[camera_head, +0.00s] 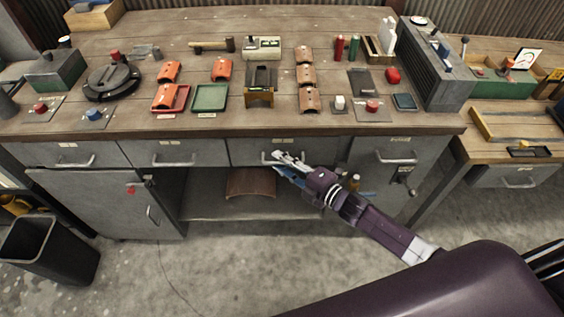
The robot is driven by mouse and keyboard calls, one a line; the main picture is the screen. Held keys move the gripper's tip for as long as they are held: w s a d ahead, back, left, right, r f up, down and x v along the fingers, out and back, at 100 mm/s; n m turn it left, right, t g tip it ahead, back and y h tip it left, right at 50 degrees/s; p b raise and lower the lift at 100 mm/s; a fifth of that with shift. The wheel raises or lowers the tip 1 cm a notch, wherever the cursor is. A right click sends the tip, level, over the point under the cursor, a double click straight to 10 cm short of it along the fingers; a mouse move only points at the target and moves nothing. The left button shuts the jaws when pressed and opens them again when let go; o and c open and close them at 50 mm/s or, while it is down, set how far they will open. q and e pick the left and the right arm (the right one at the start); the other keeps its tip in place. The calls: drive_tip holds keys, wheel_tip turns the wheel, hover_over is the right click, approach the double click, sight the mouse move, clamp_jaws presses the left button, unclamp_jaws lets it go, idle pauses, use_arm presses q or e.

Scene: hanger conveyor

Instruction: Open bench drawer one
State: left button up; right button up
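The bench (225,125) has a row of grey drawers under its top: a left drawer (95,160), a middle drawer (200,147) and a third drawer (315,150). Each has a bar handle and a small label too small to read, so I cannot tell which is drawer one. All look closed. My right gripper (280,162) is at the third drawer's handle and partly covers it. Whether its fingers touch or grip the handle is unclear. My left gripper is not in view.
A grey cabinet front (392,175) with a handle is right of the drawers. An open shelf (215,208) below holds a brown curved piece (251,183). A black bin (48,250) stands at lower left. The bench top carries several parts. The floor in front is clear.

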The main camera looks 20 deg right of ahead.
clamp_jaws()
drive_tip(key=shift+s, duration=0.15)
drive_tip(key=s+a+p, duration=0.2)
drive_tip(key=s+a, duration=0.1)
drive_tip(key=s, duration=1)
drive_tip(key=s+a+p, duration=0.2)
drive_tip(key=s+a, duration=0.2)
drive_tip(key=s, duration=0.9)
drive_tip(key=shift+a+p, duration=0.25)
drive_tip(key=shift+p, duration=0.15)
